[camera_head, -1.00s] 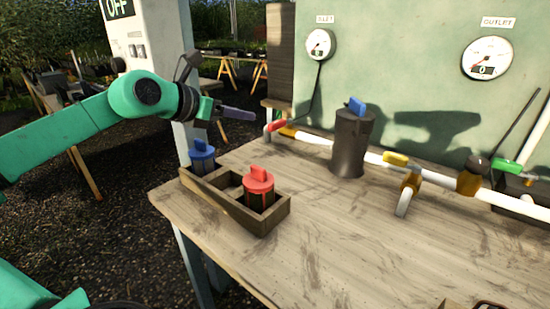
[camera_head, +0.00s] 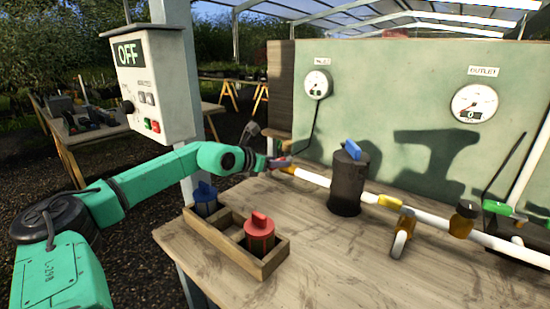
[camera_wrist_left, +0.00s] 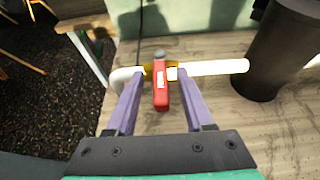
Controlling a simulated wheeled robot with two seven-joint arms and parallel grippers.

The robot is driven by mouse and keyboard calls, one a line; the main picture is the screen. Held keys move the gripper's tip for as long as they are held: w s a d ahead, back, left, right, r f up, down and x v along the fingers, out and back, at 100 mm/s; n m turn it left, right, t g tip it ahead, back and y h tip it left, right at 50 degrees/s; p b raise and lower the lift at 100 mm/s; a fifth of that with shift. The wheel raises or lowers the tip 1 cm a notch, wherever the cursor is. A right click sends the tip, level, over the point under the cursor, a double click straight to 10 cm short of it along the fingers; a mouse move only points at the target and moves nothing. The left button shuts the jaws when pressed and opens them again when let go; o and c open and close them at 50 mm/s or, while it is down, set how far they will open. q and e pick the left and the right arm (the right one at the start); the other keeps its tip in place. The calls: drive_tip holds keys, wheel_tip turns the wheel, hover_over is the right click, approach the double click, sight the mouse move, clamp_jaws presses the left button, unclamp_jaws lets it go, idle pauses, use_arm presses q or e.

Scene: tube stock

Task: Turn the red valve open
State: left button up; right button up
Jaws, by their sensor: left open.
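The red valve handle (camera_wrist_left: 161,88) shows in the left wrist view on a brass fitting of the white pipe (camera_wrist_left: 215,68). It points toward my wrist camera, across the pipe's line. My left gripper (camera_wrist_left: 152,84) is open, with one purple finger on each side of the handle and visible gaps between. In the head view my left gripper (camera_head: 279,162) is at the left end of the pipe, and the valve is mostly hidden there. My right gripper is not in view.
A dark cylinder with a blue top (camera_head: 347,180) stands right of the valve. A wooden tray (camera_head: 228,247) holds a red-topped and a blue-topped canister. A control box (camera_head: 150,80) reading OFF stands at left.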

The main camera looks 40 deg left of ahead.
use_arm(q)
clamp_jaws()
drive_tip(key=shift+r, duration=0.1)
idle(1.2)
